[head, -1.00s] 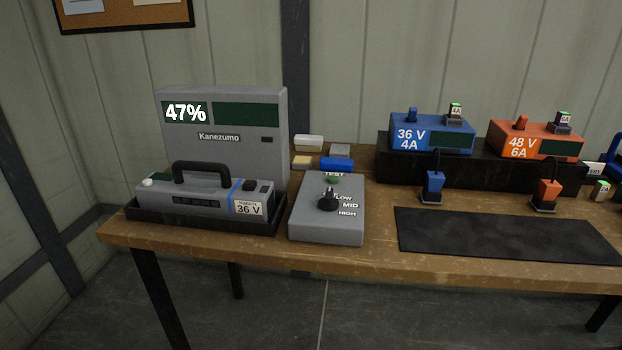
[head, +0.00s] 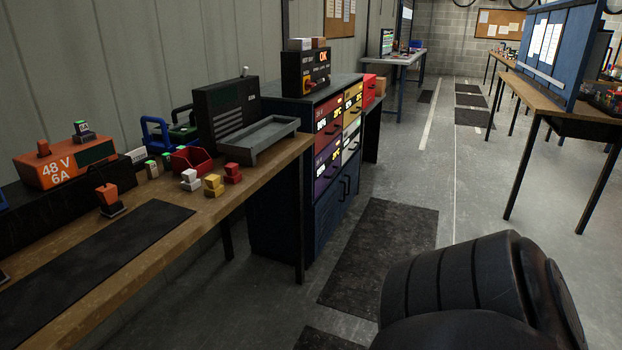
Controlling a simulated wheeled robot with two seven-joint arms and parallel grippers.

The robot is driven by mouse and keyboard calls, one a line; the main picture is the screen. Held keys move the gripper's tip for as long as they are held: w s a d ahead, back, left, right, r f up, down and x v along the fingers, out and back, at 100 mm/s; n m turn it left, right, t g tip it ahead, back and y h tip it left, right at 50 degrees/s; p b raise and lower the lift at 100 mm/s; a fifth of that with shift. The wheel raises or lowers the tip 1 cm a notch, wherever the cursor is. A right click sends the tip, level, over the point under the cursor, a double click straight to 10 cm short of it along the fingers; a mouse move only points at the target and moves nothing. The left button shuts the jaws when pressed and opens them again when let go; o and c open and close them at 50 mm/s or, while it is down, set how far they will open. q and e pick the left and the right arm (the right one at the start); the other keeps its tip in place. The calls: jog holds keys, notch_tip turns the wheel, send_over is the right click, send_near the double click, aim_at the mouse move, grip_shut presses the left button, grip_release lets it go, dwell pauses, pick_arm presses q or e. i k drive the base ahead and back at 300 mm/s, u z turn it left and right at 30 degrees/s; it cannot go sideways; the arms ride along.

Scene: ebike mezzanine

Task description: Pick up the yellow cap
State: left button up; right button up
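A small yellow block-like piece (head: 213,187), which looks like the yellow cap, sits near the front edge of the wooden bench in the head view. A similar white piece (head: 190,181) stands to its left and a red one (head: 232,174) to its right. Nothing covers the yellow piece. Neither gripper shows in this view. A dark rounded link at the lower right looks like part of my own arm, with no fingers visible.
A red bin (head: 192,160) and a grey tray (head: 257,139) stand behind the caps. The orange 48 V charger (head: 66,163) and black mat (head: 110,250) are to the left. A blue drawer cabinet (head: 284,187) adjoins the bench. An open floor aisle (head: 450,170) runs to the right.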

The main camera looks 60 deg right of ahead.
aim_at(214, 189)
jog(key=z, duration=2.6)
jog(key=i, duration=3.15)
jog(key=u, duration=4)
